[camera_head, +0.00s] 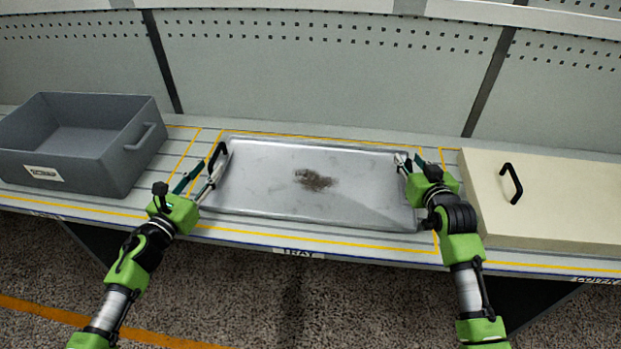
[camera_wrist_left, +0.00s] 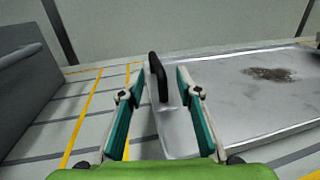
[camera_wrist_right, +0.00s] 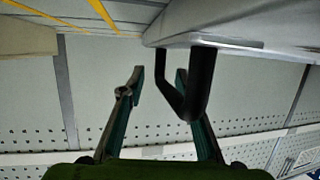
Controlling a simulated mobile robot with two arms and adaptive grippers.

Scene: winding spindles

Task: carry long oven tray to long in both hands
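The long oven tray (camera_head: 265,180) is a flat, shiny metal sheet with a dark brown stain in its middle. It lies on the slatted bench inside a yellow outline. My left gripper (camera_head: 207,172) is open at its left end; in the left wrist view the tray's black handle (camera_wrist_left: 157,76) stands between the spread fingers (camera_wrist_left: 158,85). My right gripper (camera_head: 409,163) is open at its right end. In the right wrist view the black handle (camera_wrist_right: 200,85) overlaps one finger of the open pair (camera_wrist_right: 159,74), so I cannot tell whether it is between them.
A grey bin (camera_head: 115,150) with a side handle stands left of the tray. A cream board or lid (camera_head: 560,205) with a black handle lies to the right. A perforated grey wall (camera_head: 300,60) rises behind the bench. A label (camera_head: 298,253) sits on the front edge.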

